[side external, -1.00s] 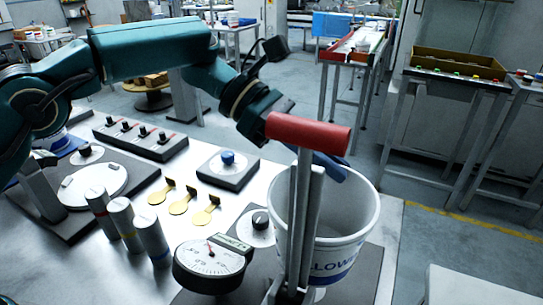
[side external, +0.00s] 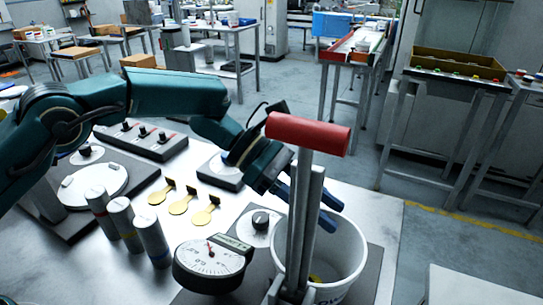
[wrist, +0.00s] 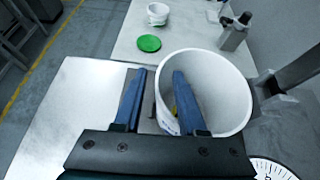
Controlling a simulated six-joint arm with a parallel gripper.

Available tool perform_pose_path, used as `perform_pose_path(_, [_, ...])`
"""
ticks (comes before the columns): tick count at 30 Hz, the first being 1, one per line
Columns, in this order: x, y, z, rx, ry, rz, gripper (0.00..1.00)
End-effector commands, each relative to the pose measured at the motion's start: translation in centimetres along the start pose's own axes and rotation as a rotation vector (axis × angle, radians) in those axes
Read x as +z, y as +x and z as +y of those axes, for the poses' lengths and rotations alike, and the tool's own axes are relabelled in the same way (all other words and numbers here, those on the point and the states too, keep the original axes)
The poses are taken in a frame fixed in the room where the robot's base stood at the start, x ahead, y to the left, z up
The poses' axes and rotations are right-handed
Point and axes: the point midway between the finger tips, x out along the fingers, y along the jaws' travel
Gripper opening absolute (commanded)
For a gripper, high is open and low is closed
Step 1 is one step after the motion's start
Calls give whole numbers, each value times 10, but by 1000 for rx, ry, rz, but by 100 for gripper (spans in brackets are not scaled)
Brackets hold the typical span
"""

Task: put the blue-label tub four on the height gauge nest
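The white tub (side external: 352,250), with blue lettering partly in view, stands upright beside the metal post of the height gauge (side external: 312,200). That post carries a red cylinder (side external: 308,133) on top. Something yellow shows inside the tub. Its base and the nest's seat are hidden, and a dark base plate (side external: 372,275) shows beside it. My gripper (side external: 325,212) is at the tub's rim, behind the post. In the wrist view, my gripper (wrist: 161,75) has its blue fingers apart, astride the near-left wall of the tub (wrist: 235,100), with a visible gap; one finger is inside the tub.
A dial gauge (side external: 210,262) stands left of the post. Grey cylinders (side external: 122,222), yellow tags (side external: 180,205) and a black knob (side external: 260,220) are on the bench. The wrist view shows a green disc (wrist: 149,44) and another white tub (wrist: 157,12).

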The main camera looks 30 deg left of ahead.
Motion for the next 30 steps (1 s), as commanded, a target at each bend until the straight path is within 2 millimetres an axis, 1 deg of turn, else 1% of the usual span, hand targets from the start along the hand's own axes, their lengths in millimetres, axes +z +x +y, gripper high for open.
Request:
perform_pose_path(8, [0,0,0,0,0,0,41])
perform_pose_path(11, [1,-5,0,1,0,-1,41])
perform_pose_path(14, [1,-17,1,4,0,-1,41])
perform_pose_path(24, [1,-87,1,6,0,-2,41])
perform_pose_path(27, [0,-102,1,4,0,-1,41])
perform_pose_path(30, [0,-113,1,3,0,-1,41])
